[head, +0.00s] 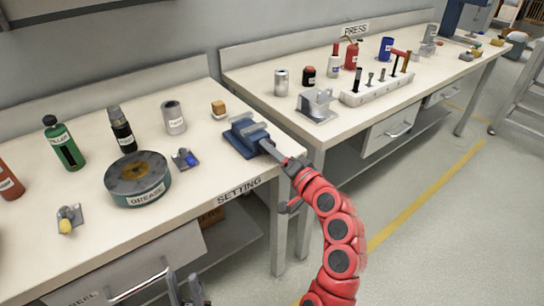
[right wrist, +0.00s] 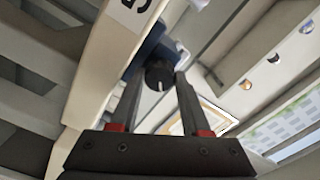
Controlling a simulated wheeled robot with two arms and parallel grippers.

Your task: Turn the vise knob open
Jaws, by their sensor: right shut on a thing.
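The blue vise (head: 247,136) sits at the right front corner of the SETTING bench. My right arm comes in from the lower right, and its gripper (head: 274,155) reaches the vise's front side. In the right wrist view the round dark vise knob (right wrist: 158,74) has a white mark that stands nearly upright. The fingers of my right gripper (right wrist: 157,82) lie on either side of the knob and are shut on it. In the head view the knob is hidden by the gripper. My left gripper (head: 187,290) is at the bottom edge, partly cut off, with its fingers apart and empty.
The SETTING bench (head: 225,170) holds a grease tin (head: 138,180), a green bottle (head: 62,143), a grey can (head: 173,118) and small parts. A second bench, PRESS (head: 340,125), stands behind right with a tool rack (head: 376,90). The floor (head: 430,190) at right is clear.

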